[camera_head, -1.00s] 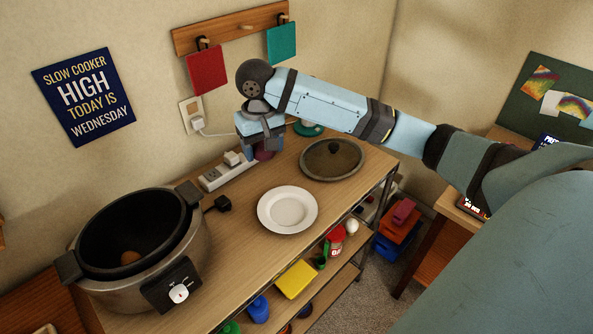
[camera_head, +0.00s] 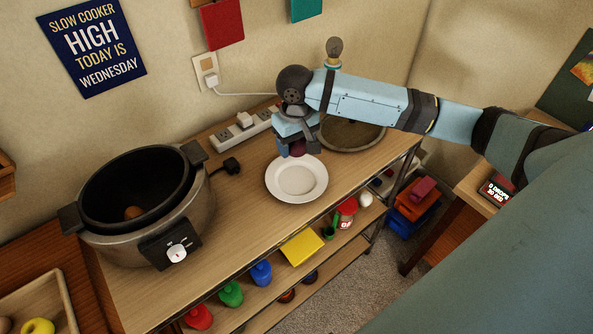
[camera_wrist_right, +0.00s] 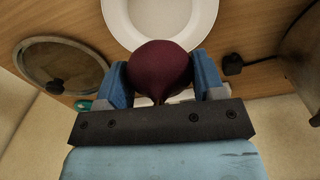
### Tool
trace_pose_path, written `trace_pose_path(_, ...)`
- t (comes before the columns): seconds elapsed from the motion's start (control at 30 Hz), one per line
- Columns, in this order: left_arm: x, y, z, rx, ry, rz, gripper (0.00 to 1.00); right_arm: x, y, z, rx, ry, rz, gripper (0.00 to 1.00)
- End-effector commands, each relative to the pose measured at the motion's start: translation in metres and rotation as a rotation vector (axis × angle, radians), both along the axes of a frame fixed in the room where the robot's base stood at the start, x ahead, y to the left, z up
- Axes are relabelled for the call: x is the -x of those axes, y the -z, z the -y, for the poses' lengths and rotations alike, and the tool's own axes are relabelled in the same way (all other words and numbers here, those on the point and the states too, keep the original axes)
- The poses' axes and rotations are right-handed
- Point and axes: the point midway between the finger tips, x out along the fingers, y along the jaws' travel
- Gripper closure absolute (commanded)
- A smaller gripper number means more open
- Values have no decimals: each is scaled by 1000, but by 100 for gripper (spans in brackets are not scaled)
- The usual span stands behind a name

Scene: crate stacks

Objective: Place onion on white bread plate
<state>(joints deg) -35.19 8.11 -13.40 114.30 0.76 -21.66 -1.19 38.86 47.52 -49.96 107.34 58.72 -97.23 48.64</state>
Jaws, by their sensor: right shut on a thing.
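My right gripper (camera_head: 298,148) is shut on a dark red onion (camera_wrist_right: 160,70), held between its two blue fingers in the right wrist view. In the head view the onion is mostly hidden by the gripper, with a small dark red part showing. The white bread plate (camera_head: 297,190) lies empty on the wooden counter. The gripper and onion are at the plate's far edge; in the wrist view the onion overlaps the plate's rim (camera_wrist_right: 207,28). I cannot tell how high the onion is above it. My left gripper is not in view.
A lid (camera_head: 372,140) lies behind the arm. A power strip (camera_head: 228,136) and black plug (camera_head: 231,166) are near the wall. Bottles and a yellow item (camera_head: 302,245) are on the shelf below.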

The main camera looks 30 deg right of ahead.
Motion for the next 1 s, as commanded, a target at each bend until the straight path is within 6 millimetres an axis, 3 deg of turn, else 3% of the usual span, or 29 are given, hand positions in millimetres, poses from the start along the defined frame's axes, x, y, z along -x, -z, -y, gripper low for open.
trace_pose_path(0.1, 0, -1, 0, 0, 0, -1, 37, 1, 32, 0, 1, 0, -4, 64)
trace_pose_path(0.23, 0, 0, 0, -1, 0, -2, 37, 0, 55, 0, 1, 0, -1, 64)
trace_pose_path(0.47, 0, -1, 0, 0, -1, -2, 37, 0, 72, 0, -1, 0, 0, 64)
trace_pose_path(0.73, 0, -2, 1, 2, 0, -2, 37, 0, 108, 0, 0, -1, -1, 64)
trace_pose_path(1.0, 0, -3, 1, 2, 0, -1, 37, 0, 110, 0, 0, -1, 0, 64)
